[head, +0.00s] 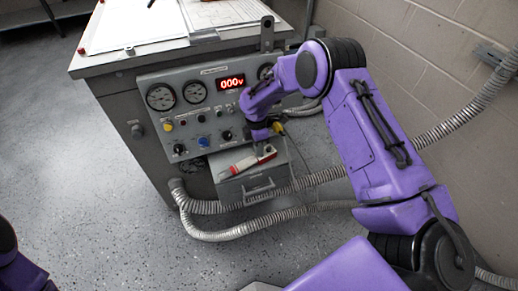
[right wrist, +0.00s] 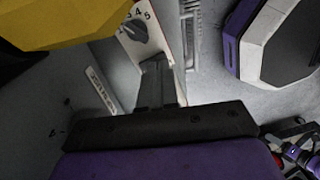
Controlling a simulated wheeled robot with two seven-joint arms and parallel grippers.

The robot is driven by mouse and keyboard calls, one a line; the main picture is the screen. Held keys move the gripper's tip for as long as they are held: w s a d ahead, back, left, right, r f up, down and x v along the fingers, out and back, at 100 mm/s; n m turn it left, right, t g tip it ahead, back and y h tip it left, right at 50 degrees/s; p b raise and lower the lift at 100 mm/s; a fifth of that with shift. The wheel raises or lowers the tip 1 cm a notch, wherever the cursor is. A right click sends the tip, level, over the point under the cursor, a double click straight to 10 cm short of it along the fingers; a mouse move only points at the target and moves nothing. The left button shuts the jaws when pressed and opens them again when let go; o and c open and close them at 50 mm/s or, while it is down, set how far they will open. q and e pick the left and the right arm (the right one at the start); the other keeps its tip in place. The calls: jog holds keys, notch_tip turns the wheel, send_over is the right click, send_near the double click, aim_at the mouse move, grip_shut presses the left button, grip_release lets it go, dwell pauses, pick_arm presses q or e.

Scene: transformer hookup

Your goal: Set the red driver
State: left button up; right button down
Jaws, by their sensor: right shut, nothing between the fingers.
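The red driver (head: 243,165), a red and white body, lies on the top of a small grey box below the control panel. In the right wrist view, a pale face with a red edge carries a dark dial knob (right wrist: 140,32); the numbers 4 and 5 are readable beside it. My right gripper (head: 268,148) is over the driver, and its shut, empty fingers (right wrist: 157,66) point at the knob. I cannot tell whether they touch it. A yellow thing (head: 277,127) is close beside the gripper. My left gripper is out of view.
The grey bench (head: 115,66) carries papers and a panel (head: 185,125) with gauges, knobs and a red display reading 000V. Ribbed conduits (head: 215,234) run around the grey box (head: 245,187). A block wall (head: 415,50) stands at right. The floor at left is clear.

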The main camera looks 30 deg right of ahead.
notch_tip(320, 180, up, 5)
jog(key=p, duration=0.5)
jog(key=shift+r+p, duration=0.15)
jog(key=shift+p, duration=0.25)
notch_tip(320, 180, up, 9)
jog(key=shift+s, duration=0.2)
